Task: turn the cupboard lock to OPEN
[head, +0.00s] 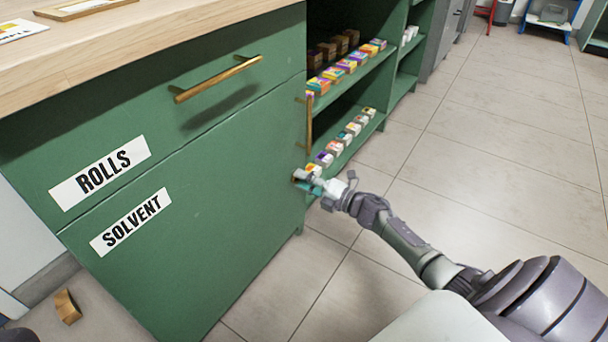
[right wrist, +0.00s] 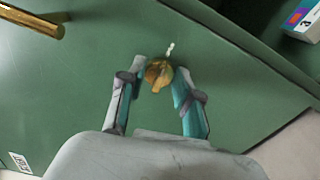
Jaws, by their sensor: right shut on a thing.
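The green cupboard (head: 170,240) carries a SOLVENT label (head: 130,222) on its lower front. A short white mark (right wrist: 170,49) lies just above the knob. My right gripper (head: 304,178) is at the cupboard's right edge in the head view; in the wrist view its two fingers (right wrist: 160,78) are shut on the knob from both sides. The fingers hide the knob in the head view. I cannot read any OPEN marking. My left gripper is not in view.
A brass handle (head: 309,125) stands above the lock. A drawer labelled ROLLS, with a brass handle (head: 218,78), is under the wooden top (head: 130,40). Shelves with several small boxes (head: 345,68) stand behind. Tiled floor (head: 480,150) is clear at right. A small wooden block (head: 67,307) lies at lower left.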

